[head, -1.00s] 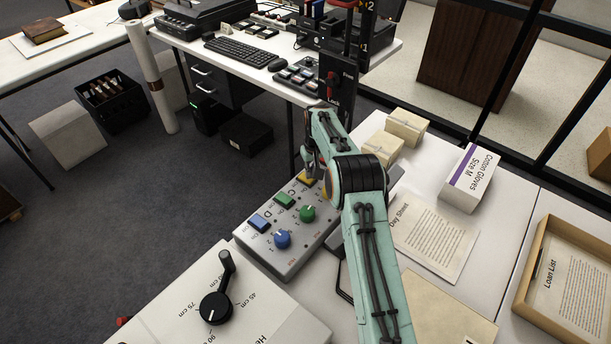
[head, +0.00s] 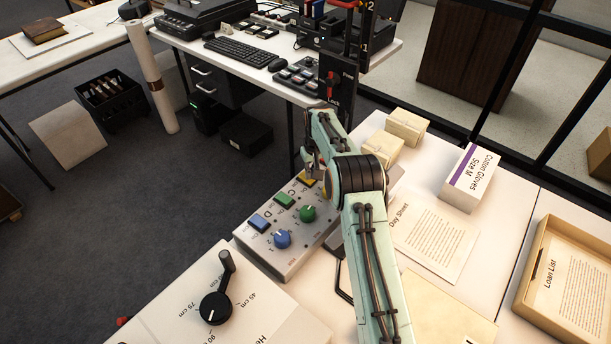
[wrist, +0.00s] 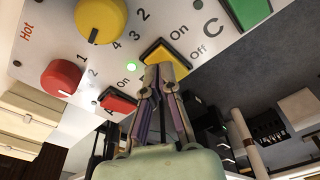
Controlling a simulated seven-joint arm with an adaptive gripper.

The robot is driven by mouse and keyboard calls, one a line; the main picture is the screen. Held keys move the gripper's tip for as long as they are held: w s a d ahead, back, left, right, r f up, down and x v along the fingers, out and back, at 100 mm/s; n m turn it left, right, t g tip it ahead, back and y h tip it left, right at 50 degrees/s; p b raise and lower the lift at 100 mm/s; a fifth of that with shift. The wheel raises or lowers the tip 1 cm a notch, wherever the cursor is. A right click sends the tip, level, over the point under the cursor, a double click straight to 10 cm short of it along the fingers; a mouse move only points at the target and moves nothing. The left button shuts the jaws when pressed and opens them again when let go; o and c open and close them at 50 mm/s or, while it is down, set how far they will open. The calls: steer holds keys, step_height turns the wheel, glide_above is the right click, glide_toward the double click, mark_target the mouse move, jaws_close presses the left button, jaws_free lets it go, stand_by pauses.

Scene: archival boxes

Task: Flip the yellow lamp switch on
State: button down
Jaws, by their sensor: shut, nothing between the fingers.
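The yellow switch (wrist: 162,50) sits on a white control panel (wrist: 60,20), with "On" and "Off" printed beside it. My gripper (wrist: 161,72) is shut and empty, its fingertips at the yellow switch's lower edge and covering part of it. Whether they touch is hard to tell. A small lit green light (wrist: 131,66) is beside the switch, toward the red switch (wrist: 118,102). In the head view the yellow switch (head: 305,181) shows only partly at the far end of the control panel (head: 285,262), beside my arm.
Near the yellow switch are a yellow knob (wrist: 101,18), a red knob (wrist: 61,78) and a green switch (wrist: 248,12). Green (head: 307,213) and blue (head: 282,238) knobs stand on the panel's near half.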

steer(key=shift+r, duration=3.05)
step_height(320, 180, up, 16)
steer(key=t, duration=0.3)
steer(key=s+d+r, duration=0.2)
steer(key=s+r, duration=0.8)
steer(key=s, duration=0.3)
steer(key=s+f+g, duration=0.1)
steer(key=s+f, duration=0.1)
steer(key=s, duration=0.7)
steer(key=s+f, duration=0.2)
steer(key=s, duration=0.6)
steer(key=s+f+m+g, duration=0.1)
steer(key=s+f+g, duration=0.3)
steer(key=s+f, duration=0.6)
steer(key=s, duration=0.3)
steer(key=shift+s+a+f+m, duration=0.2)
steer(key=shift+a+m, duration=0.1)
steer(key=shift+m, duration=0.1)
